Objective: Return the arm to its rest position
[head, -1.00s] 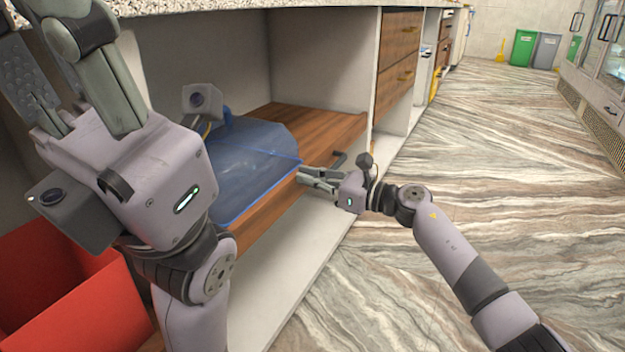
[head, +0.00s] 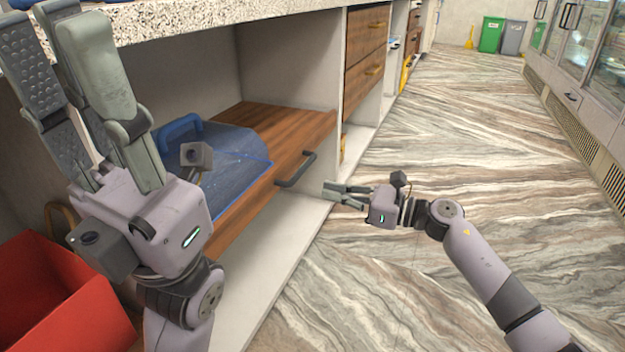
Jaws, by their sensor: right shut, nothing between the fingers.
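My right gripper (head: 340,190) is shut and empty. It points left over the floor, just right of the pulled-out wooden drawer (head: 290,135) and clear of its dark handle (head: 296,170). My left gripper (head: 52,32) stands upright at the upper left, close to the camera, with its fingers apart and nothing seen between them. It hides part of the cabinet behind it.
A clear blue container (head: 240,158) with a blue handle sits in the drawer. A red box (head: 60,300) is at the lower left, below the counter (head: 230,18). The marbled floor (head: 480,150) to the right is open. Glass-fronted cases (head: 590,60) line the far right.

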